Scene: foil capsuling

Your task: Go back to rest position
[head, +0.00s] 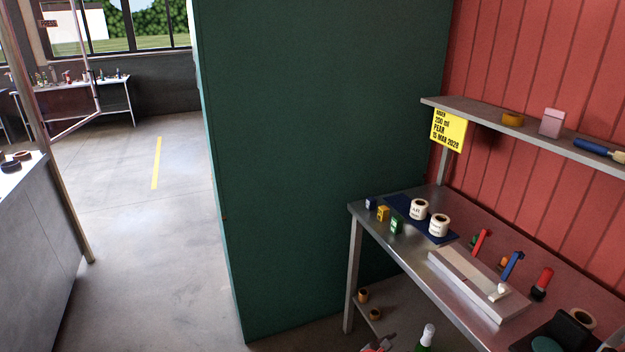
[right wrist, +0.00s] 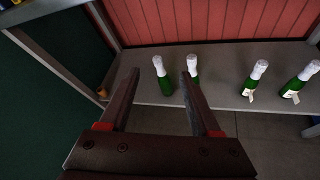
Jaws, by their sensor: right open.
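My right gripper (right wrist: 159,73) is open in the right wrist view, its two dark fingers apart. A green bottle with white foil at its neck (right wrist: 164,80) appears between the fingertips. A second such bottle (right wrist: 193,68) is partly hidden behind the right finger. I cannot tell how far the fingers are from the bottles. In the head view, a small red and dark piece of a gripper (head: 378,346) shows at the bottom edge, left of a foil-topped bottle (head: 427,338). My left gripper is not seen.
More bottles stand to the right on the grey shelf (right wrist: 225,60). In the head view, a metal workbench (head: 395,259) holds label rolls, small boxes and tools. A wall shelf (head: 480,120) carries a yellow sign. A green partition (head: 320,150) stands left; floor beyond is open.

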